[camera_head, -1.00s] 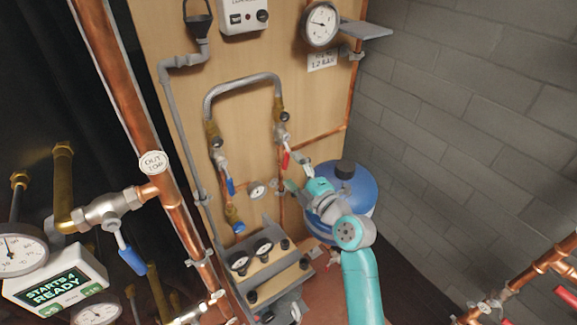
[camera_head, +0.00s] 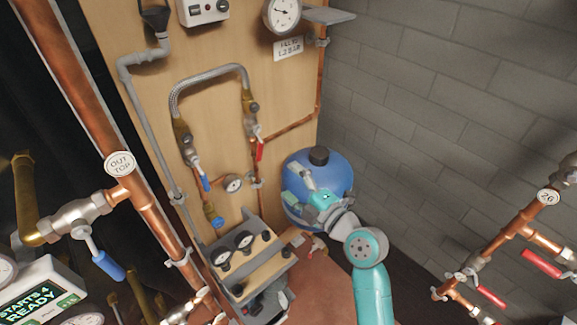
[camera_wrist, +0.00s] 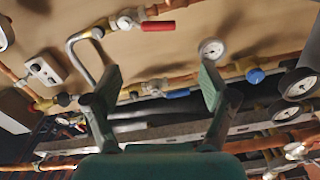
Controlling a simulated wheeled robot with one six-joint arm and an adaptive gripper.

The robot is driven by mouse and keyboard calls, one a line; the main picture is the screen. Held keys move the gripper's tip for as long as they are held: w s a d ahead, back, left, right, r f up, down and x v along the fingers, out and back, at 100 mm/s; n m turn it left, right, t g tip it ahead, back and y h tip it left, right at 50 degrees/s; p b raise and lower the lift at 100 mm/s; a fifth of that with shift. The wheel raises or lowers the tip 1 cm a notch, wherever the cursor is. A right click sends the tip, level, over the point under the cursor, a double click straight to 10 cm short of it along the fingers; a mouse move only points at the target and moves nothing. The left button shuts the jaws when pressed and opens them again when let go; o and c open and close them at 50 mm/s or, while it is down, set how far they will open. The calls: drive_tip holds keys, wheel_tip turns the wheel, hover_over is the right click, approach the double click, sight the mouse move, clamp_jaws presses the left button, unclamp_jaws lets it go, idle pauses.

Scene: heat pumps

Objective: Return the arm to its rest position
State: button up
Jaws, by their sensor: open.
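My teal arm (camera_head: 370,285) rises from the lower right in the head view. My gripper (camera_head: 296,182) is in front of the blue tank, small in this view. In the wrist view my gripper (camera_wrist: 160,78) is open, its two green-padded fingers wide apart with nothing held between them. Past the fingers, the wrist view shows a red valve handle (camera_wrist: 158,26), a blue valve handle (camera_wrist: 177,94) and a small gauge (camera_wrist: 211,50), all apart from the fingers.
The blue tank (camera_head: 338,170) stands behind my gripper. A wooden panel (camera_head: 215,110) carries a braided hose (camera_head: 207,77), a red-handled valve (camera_head: 260,150) and a blue-handled valve (camera_head: 204,181). Copper pipes (camera_head: 505,240) stand at right. A bare block wall (camera_head: 440,90) lies behind.

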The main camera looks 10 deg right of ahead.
drive_tip(key=s+d+f+m+h, duration=0.4)
drive_tip(key=s+f+m, duration=0.35)
drive_tip(key=s, duration=0.35)
drive_tip(key=s+d+f+m+h, duration=0.4)
drive_tip(key=s+d+f+m, duration=0.15)
drive_tip(key=s+f, duration=0.35)
drive_tip(key=s+d+r+m+h, duration=0.1)
drive_tip(key=s+r+m, duration=0.2)
drive_tip(key=s, duration=1)
drive_tip(key=s+d+r+m+h, duration=0.1)
drive_tip(key=s+m, duration=0.5)
drive_tip(key=s, duration=0.7)
wheel_tip(320, 180, up, 2)
drive_tip(key=shift+d+r, duration=0.2)
drive_tip(key=shift+d, duration=0.45)
idle(2.6)
